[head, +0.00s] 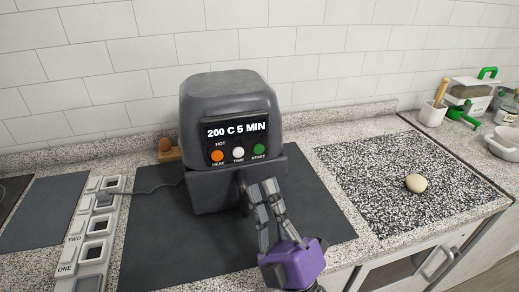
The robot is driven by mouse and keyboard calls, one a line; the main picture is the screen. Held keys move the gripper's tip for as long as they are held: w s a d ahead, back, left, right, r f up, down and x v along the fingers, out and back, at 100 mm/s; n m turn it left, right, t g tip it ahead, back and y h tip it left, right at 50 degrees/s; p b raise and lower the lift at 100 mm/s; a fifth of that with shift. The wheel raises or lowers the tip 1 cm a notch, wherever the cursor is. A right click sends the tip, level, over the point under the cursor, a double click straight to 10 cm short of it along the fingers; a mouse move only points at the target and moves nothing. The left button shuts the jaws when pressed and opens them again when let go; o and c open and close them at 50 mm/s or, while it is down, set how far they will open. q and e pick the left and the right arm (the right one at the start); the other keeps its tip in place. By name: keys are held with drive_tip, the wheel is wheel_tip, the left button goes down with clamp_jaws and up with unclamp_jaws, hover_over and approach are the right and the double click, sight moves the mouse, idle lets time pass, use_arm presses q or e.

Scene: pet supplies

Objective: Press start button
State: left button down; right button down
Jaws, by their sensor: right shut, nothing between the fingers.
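The dark grey appliance (228,93) stands on a dark mat (165,250) against the tiled wall. Its display (236,130) reads "200 C 5 MIN", with "HOT" below it. Under the display are an orange HEAT button (217,156), a white TIME button (238,153) and a green START button (259,149). My right gripper (262,187) is shut and empty in front of the appliance. In the picture its fingertips lie just below the START button, which is in plain view. I cannot tell whether the fingertips touch the appliance. My left gripper is not in view.
A grey holder (97,225) marked ONE and TWO stands left of the mat. A pale round lump (416,183) lies on the speckled mat (365,170) at right. A mug (432,114) and a bowl (506,142) stand far right.

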sight(259, 149)
use_arm(q)
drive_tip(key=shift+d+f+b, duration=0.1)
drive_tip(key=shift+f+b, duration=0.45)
drive_tip(key=shift+b, duration=0.05)
use_arm(e)
drive_tip(key=w+a, duration=0.2)
drive_tip(key=w, duration=0.5)
drive_tip(key=shift+w+a, duration=0.25)
drive_tip(key=shift+w, duration=0.1)
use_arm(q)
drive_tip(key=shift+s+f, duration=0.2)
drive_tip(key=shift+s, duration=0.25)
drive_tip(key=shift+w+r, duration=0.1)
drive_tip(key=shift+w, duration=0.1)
use_arm(e)
drive_tip(key=shift+w, duration=0.15)
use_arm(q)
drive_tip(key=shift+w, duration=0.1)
use_arm(e)
drive_tip(key=shift+w+a, duration=0.15)
drive_tip(key=shift+w, duration=0.1)
